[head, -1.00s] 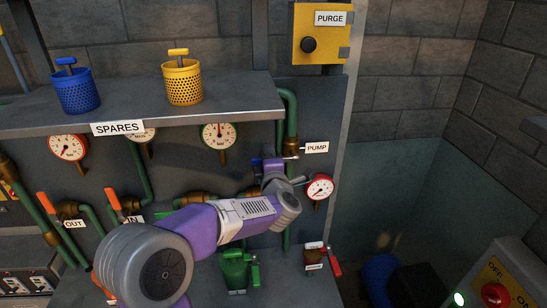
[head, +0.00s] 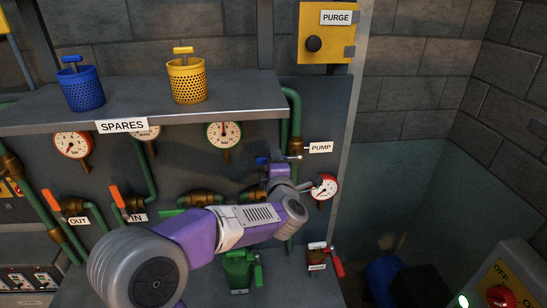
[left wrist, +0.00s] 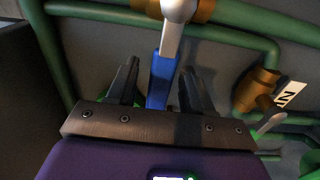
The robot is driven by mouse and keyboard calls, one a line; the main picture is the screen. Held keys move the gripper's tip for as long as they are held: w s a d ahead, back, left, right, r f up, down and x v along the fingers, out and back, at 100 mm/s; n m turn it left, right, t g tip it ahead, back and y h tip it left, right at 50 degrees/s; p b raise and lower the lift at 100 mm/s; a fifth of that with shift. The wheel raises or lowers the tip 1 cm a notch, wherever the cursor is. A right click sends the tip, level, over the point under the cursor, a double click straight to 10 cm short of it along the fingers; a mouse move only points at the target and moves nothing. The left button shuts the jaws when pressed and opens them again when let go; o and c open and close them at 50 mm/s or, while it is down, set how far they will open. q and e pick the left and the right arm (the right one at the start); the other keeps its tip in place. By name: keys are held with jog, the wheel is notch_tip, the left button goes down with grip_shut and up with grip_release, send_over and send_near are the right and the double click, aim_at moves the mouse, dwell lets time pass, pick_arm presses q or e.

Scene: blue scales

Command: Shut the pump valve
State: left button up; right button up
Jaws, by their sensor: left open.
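The pump valve, marked by the PUMP label (head: 321,147), sits on the green vertical pipe right of the middle in the head view. Its blue lever (head: 262,160) points left from the silver stem. In the left wrist view the blue lever (left wrist: 162,80) stands between my two dark fingers, with the silver arm above it. My left gripper (left wrist: 160,88) is open around the lever, with gaps visible on both sides. In the head view my purple left hand (head: 280,171) is just below the valve and its fingers are mostly hidden. My right gripper is not in view.
A shelf (head: 215,108) with a blue basket (head: 83,88) and a yellow basket (head: 187,80) juts out above left. A red-rimmed gauge (head: 325,187) is close right of my wrist. Orange-handled OUT and IN valves are left. A yellow PURGE box (head: 326,48) hangs above.

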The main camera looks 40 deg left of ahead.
pick_arm(q)
jog(key=shift+v, duration=2.65)
